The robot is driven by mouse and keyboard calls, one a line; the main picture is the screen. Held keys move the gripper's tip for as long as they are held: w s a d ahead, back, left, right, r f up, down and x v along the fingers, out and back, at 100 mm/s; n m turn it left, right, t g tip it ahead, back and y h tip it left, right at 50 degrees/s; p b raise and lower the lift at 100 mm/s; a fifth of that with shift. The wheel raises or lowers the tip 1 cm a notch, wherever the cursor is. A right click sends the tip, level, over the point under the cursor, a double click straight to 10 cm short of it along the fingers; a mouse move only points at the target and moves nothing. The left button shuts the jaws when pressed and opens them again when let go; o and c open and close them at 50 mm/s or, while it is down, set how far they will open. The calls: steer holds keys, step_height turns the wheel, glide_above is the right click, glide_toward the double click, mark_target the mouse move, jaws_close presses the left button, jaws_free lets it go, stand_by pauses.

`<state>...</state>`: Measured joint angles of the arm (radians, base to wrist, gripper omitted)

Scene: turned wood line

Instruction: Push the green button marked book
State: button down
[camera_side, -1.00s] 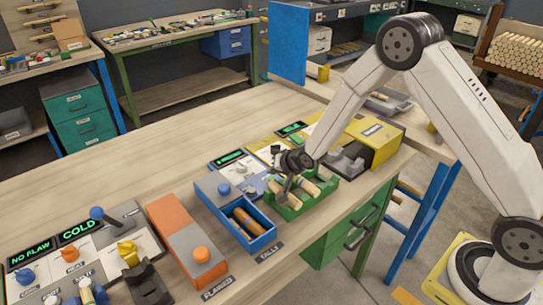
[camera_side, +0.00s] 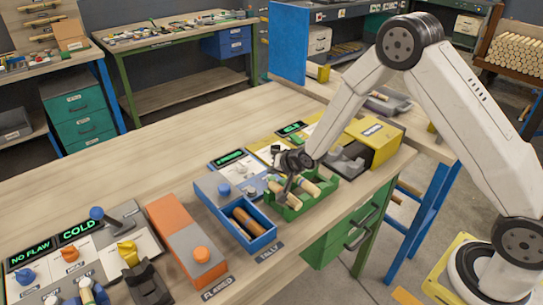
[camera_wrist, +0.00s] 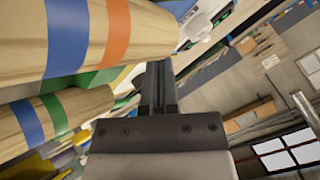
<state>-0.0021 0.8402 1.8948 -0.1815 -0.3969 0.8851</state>
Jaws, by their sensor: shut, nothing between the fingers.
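My gripper (camera_side: 286,190) is shut and empty, tilted down at the green tray (camera_side: 293,212) on the bench. The tray holds light turned wood pieces (camera_side: 308,188). In the wrist view the closed fingers (camera_wrist: 158,88) are beside a large wood piece with blue and orange bands (camera_wrist: 110,38) and another with blue and green bands (camera_wrist: 50,118). I cannot tell whether the fingers touch anything. No green button marked book can be made out; my wrist and arm cover part of the panel behind the tray.
Left of the green tray is a blue tray (camera_side: 262,241) with brown pieces and a blue-knobbed panel. A yellow box (camera_side: 375,138) stands right. The bench's back left is clear.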

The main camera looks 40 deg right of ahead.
steer(key=shift+f, duration=0.8)
stand_by(1.6)
steer(key=shift+r, duration=0.75)
steer(key=shift+r, duration=2.55)
steer(key=shift+s, duration=0.1)
